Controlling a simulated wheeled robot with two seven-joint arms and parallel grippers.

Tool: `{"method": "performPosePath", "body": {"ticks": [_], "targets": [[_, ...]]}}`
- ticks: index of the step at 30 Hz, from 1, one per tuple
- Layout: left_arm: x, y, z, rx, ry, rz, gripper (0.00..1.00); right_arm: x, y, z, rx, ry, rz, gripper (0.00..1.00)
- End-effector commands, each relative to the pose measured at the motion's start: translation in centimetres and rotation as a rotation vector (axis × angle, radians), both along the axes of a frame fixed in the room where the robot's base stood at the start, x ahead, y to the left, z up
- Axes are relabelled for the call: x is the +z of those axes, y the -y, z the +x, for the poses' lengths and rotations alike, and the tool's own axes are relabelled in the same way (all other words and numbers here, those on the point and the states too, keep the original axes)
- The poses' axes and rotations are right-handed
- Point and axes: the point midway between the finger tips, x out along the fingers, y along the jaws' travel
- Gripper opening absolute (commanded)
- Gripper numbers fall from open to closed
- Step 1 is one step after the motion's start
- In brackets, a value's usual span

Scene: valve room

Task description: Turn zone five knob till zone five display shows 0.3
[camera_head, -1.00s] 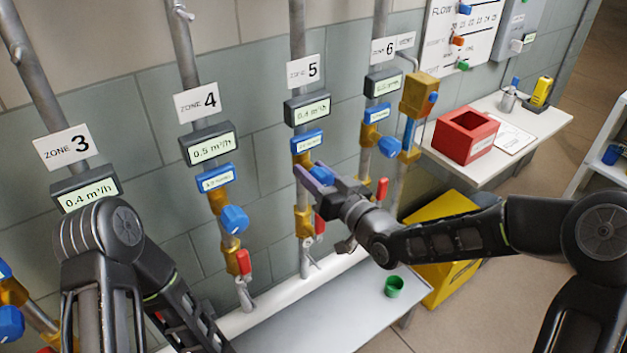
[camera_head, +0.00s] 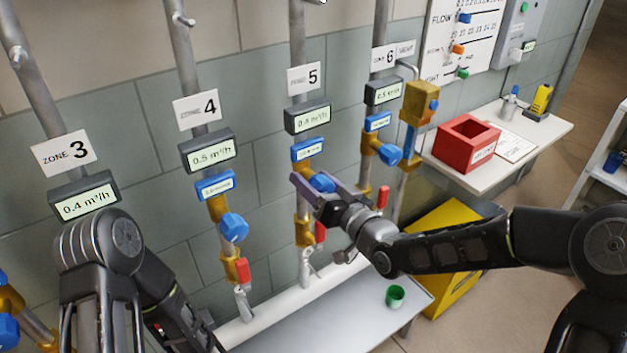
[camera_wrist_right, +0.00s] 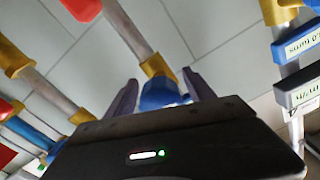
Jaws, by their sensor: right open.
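The zone five display (camera_head: 307,117) hangs under the "5" sign (camera_head: 305,78) and its reading is too blurred to be sure of, perhaps 0.4 or 0.5. The zone five knob (camera_head: 321,182) is blue and sits on the pipe below a blue label. My right gripper (camera_head: 306,186) is at this knob, its fingers on either side of it. In the right wrist view the blue knob (camera_wrist_right: 160,93) lies between the two open fingertips (camera_wrist_right: 160,88); contact cannot be told. My left arm (camera_head: 100,255) is at the lower left, its gripper out of sight.
Zone 4 (camera_head: 234,227) and zone 6 (camera_head: 390,154) knobs flank it. A red-handled valve (camera_head: 320,232) is just below. A green cup (camera_head: 395,296) stands on the low bench (camera_head: 345,320). A red box (camera_head: 465,141) is on the right shelf.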

Motion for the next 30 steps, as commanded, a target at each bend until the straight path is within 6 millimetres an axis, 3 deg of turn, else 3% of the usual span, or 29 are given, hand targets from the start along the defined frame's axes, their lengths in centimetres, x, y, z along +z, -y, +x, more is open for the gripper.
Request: {"method": "performPosePath", "body": {"ticks": [15, 30], "targets": [[-0.8, 0.0, 0.0, 0.0, 0.0, 0.0, 0.0, -0.1, 4.2, -5.6, -0.003, 0.0, -0.001, 0.62], [-0.8, 0.0, 0.0, 0.0, 0.0, 0.0, 0.0, 0.0, 4.5, -6.1, 0.0, 0.0, 0.0, 0.62]]}}
